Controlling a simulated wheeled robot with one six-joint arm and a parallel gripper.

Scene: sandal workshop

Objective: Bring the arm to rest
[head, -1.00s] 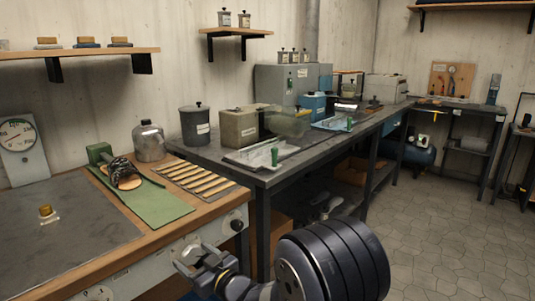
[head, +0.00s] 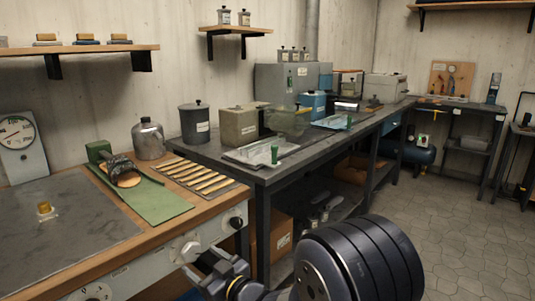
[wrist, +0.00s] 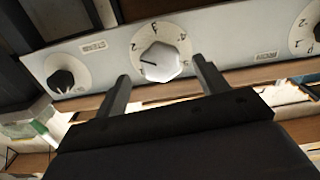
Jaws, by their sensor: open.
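My gripper (head: 200,266) is at the bottom of the head view, in front of the workbench's front panel. It is open, with nothing seen between its fingers. In the wrist view my gripper (wrist: 160,70) has its two dark fingers apart, pointing at the panel (wrist: 210,48). A white dial knob (wrist: 160,61) appears between the fingertips; whether they touch it cannot be told. In the head view this knob (head: 185,248) shows just above the gripper.
The wooden workbench (head: 100,262) stands close on the left, with a green mat (head: 160,207) on it. A dark long bench (head: 270,175) runs behind, its lower shelf holding several items. Open tiled floor (head: 455,225) lies to the right.

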